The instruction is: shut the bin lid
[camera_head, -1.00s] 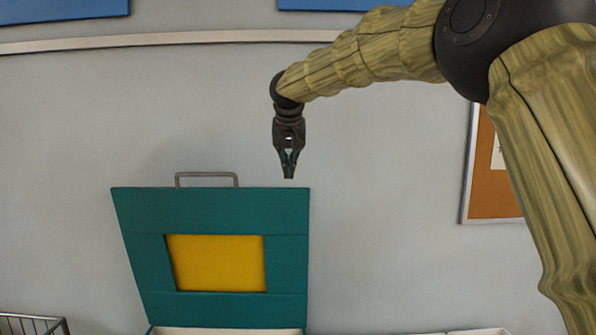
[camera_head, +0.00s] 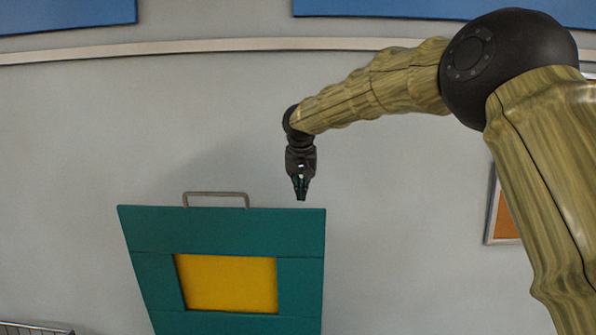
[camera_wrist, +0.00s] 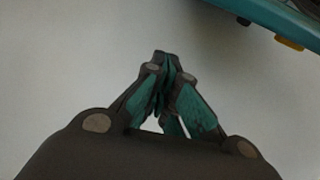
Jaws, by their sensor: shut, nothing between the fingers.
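The bin lid (camera_head: 150,265) is a teal panel with a yellow square in its middle. It stands raised, close to upright, in the head view. A grey metal handle (camera_head: 216,194) sticks up from its top edge. My gripper (camera_head: 301,198) points down just above the lid's top edge, near its right corner and right of the handle. Its fingers are shut and empty. In the wrist view the shut fingertips (camera_wrist: 163,62) are in front of a plain pale surface, and a teal edge (camera_wrist: 285,12) shows at the top right. The bin's body is out of view.
A pale wall (camera_head: 400,200) fills the background. A framed orange board (camera_head: 507,222) hangs at the right. Blue panels (camera_head: 420,9) hang along the top. A wire basket (camera_head: 35,328) shows at the bottom left corner.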

